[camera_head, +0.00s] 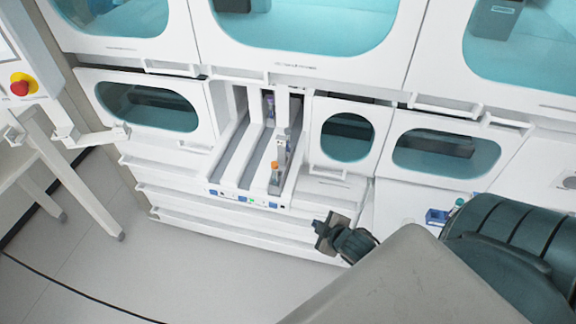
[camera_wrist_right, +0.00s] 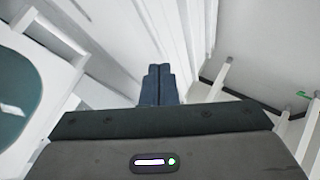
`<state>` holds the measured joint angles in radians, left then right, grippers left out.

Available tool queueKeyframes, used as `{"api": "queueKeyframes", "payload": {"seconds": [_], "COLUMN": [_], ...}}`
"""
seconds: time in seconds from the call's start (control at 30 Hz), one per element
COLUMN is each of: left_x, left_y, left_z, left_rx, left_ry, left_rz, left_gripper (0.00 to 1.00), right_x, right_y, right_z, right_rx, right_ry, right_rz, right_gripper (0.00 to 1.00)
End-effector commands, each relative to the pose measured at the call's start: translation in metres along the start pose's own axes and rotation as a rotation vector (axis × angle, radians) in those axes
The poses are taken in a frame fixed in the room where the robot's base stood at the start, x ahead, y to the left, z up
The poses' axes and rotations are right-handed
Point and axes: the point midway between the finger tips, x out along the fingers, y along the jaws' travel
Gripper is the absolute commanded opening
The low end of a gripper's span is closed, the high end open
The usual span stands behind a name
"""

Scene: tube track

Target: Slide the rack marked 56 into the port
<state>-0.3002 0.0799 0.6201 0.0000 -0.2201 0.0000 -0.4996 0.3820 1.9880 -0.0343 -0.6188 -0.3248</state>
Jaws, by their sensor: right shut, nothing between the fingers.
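The port (camera_head: 250,160) is a bay of parallel grey lanes between white walls in the middle of the head view. A narrow rack (camera_head: 281,160) stands in its right lane, with an orange-topped tube (camera_head: 275,166) at its near end. Another item with a purple part (camera_head: 268,104) sits deep in the bay. I cannot read the number 56 on either. My right gripper (camera_head: 322,236) is in front of the machine, below and right of the bay and apart from the rack. Its fingers (camera_wrist_right: 158,85) are shut and empty in the right wrist view. My left gripper is not in view.
White panels with teal windows (camera_head: 148,107) flank the bay. White ledges (camera_head: 215,215) run below it. A small blue item (camera_head: 437,216) lies on the right-hand surface. A red emergency button (camera_head: 19,87) is at the far left. The floor in front is clear apart from a black cable.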

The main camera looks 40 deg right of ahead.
Motion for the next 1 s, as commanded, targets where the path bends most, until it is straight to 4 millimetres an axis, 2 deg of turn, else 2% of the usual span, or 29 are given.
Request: {"api": "queueKeyframes", "payload": {"seconds": [0.23,0.4,0.5,0.73,1.0], "left_x": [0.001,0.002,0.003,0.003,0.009], "left_y": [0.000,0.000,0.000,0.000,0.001], "left_z": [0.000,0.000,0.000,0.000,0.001], "left_rx": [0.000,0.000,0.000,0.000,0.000], "left_ry": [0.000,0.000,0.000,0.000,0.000], "left_rz": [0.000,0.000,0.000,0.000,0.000], "left_gripper": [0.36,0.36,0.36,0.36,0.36], "right_x": [0.008,-0.003,-0.013,-0.027,-0.015], "right_y": [0.059,0.098,0.112,0.124,0.123], "right_z": [-0.026,-0.051,-0.062,-0.073,-0.087], "right_rx": [-0.355,-0.652,-0.781,-0.913,-0.916], "right_ry": [0.291,0.541,0.658,0.788,0.795], "right_rz": [0.149,0.281,0.343,0.413,0.419], "right_gripper": [0.00,0.00,0.00,0.00,0.00]}}
